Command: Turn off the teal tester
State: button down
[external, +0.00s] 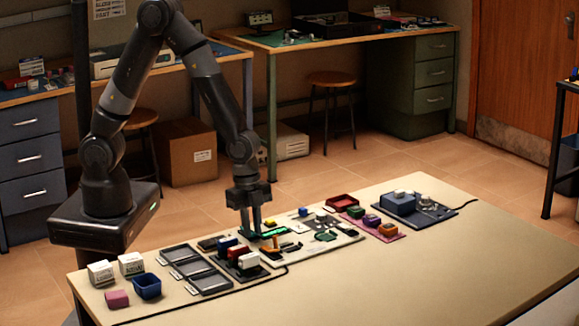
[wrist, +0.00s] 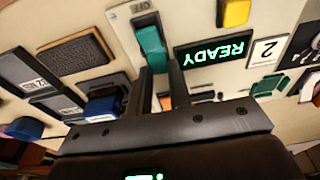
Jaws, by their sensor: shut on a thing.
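In the external view my gripper (external: 250,226) points down at the teal piece (external: 266,234) on the bench panel.
Red, blue and white blocks (external: 237,254) stand close by the gripper. The table's right side (external: 480,260) is clear.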

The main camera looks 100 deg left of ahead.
jog(key=shift+s+a+r+t+h, duration=0.1)
jog(key=shift+s+a+t+h, duration=0.15)
jog(key=shift+t+h, duration=0.5)
jog(key=shift+s+a+r+t+h, duration=0.1)
jog(key=shift+s+a+t+h, duration=0.15)
jog(key=shift+t+h, duration=0.5)
jog(key=c, duration=1.3)
grip_release()
jog(key=shift+r, duration=0.15)
jog(key=shift+v, duration=5.2)
